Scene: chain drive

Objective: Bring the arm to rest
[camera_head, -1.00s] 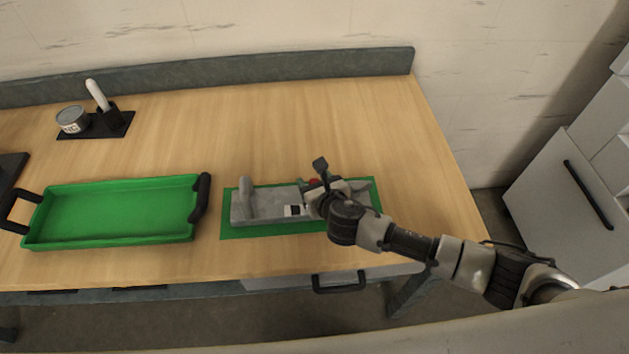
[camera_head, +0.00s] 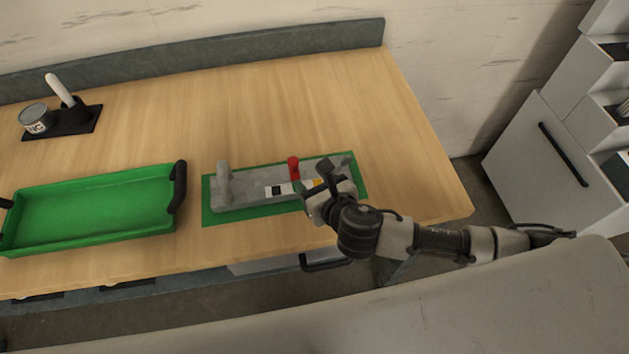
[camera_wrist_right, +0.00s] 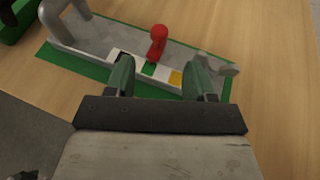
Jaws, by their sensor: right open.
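My right gripper (camera_head: 318,196) is over the front right part of the grey chain drive fixture in the head view. In the right wrist view its two green-grey fingers (camera_wrist_right: 158,80) are apart with nothing held between them. The grey fixture (camera_head: 245,190) sits on a green mat (camera_head: 212,215). It carries a red lever or knob (camera_head: 294,167), which also shows in the right wrist view (camera_wrist_right: 158,40) beyond the fingers. A strip with white, green and yellow patches (camera_wrist_right: 175,78) lies between the fingertips and the knob. My left gripper is not in view.
A green tray (camera_head: 95,206) with dark handles stands left of the mat. A tin (camera_head: 36,119) and a white-handled tool (camera_head: 60,90) in a holder stand at the back left. The table's (camera_head: 400,130) right part is clear. A grey cabinet (camera_head: 540,150) stands at right.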

